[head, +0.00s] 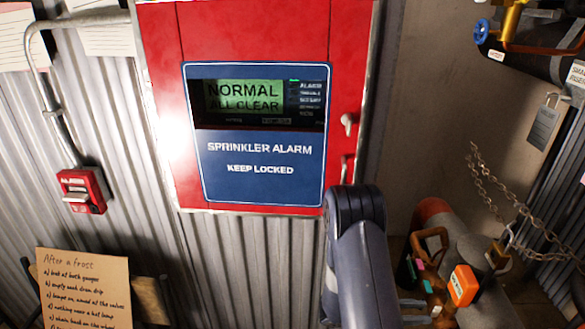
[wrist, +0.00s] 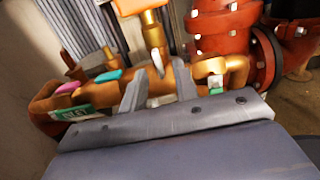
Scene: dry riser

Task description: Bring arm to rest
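My arm (head: 358,260) rises from the bottom edge of the head view, right of centre, with its dark upper part in front of the lower right corner of the red alarm cabinet (head: 160,120). My gripper does not show in the head view. In the wrist view my gripper (wrist: 160,88) has its two grey fingers apart, with nothing clearly held between them. A brass-coloured fitting (wrist: 152,38) stands behind the gap.
The cabinet display reads normal, all clear. A red call box (head: 82,190) is on the corrugated wall. A handwritten card (head: 85,290) stands at lower left. Chains (head: 510,215), a padlock (head: 507,241) and an orange tag (head: 463,286) are at right. Red flanged pipework (wrist: 225,30) stands beyond my gripper.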

